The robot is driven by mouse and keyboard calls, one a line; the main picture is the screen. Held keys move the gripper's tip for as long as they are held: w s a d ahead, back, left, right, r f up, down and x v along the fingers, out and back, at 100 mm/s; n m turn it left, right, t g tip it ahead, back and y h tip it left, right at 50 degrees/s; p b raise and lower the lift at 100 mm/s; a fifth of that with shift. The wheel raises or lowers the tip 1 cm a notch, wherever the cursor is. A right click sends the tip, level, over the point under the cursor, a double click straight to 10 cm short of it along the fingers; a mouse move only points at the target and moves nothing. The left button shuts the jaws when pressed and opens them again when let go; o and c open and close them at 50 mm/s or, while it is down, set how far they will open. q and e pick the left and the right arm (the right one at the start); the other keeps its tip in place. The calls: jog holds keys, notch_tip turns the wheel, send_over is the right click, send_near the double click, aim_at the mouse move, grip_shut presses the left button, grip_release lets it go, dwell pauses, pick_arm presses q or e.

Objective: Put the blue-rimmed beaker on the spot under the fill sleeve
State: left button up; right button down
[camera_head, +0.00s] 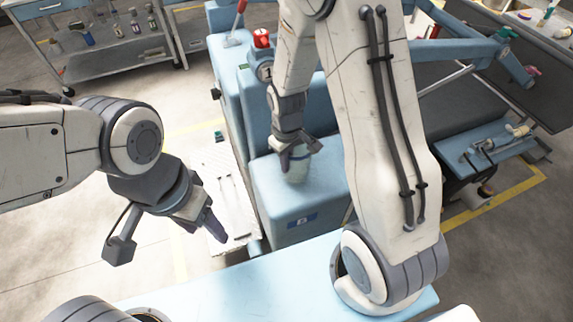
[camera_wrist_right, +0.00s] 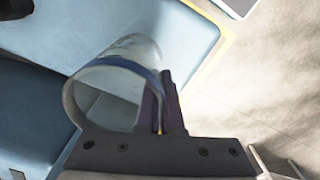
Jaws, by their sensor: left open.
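The beaker (camera_head: 298,170) is clear with a blue rim and is at the lower end of my right arm, over the blue cabinet top. My right gripper (camera_head: 292,152) is at its rim. In the right wrist view the beaker (camera_wrist_right: 115,85) shows its open mouth, and the two dark fingers (camera_wrist_right: 163,105) are close together at the right side of the rim, pinching the wall. I cannot tell whether its base touches the surface. My left gripper (camera_head: 208,228) is open and empty, left of the cabinet. I cannot make out the fill sleeve or the spot under it.
The blue cabinet (camera_head: 300,205) has a taller part behind with a red cap (camera_head: 262,38) and a tag marked 1. A pale panel (camera_head: 225,185) lies along its left side. A cart with bottles (camera_head: 110,45) stands at back left. My right arm hides much of the middle.

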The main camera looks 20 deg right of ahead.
jog(key=shift+f, duration=0.8)
jog(key=shift+f, duration=0.2)
jog(key=c, duration=1.1)
grip_release()
